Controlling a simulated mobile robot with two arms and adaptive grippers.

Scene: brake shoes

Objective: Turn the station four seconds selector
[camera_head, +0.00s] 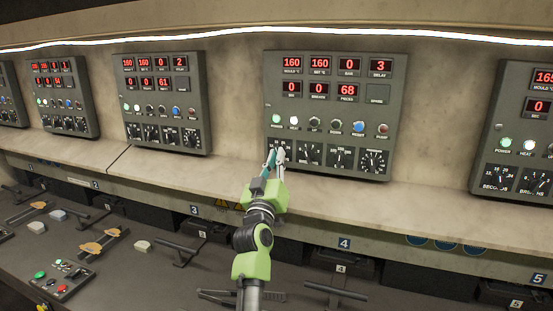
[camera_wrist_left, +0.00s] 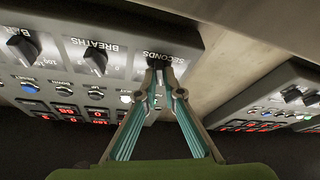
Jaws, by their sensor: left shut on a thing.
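The station four panel (camera_head: 392,100) is the grey control box above the "4" label (camera_head: 344,243). Its seconds selector is at the lower left of the panel, mostly hidden behind my left gripper (camera_head: 276,157) in the head view. In the left wrist view the black seconds selector (camera_wrist_left: 158,63) sits by the "SECONDS" label, between the fingertips of my left gripper (camera_wrist_left: 160,74). The fingers are closed on the knob from both sides. The knob's pointer angle cannot be read. My right gripper is in neither view.
To the right of the seconds selector are the breaths selector (camera_head: 309,154) and two more dials. Coloured buttons, such as a blue one (camera_head: 358,127), sit just above. Neighbouring panels stand left (camera_head: 200,100) and right (camera_head: 490,125). A pale ledge (camera_head: 420,205) runs below the panels.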

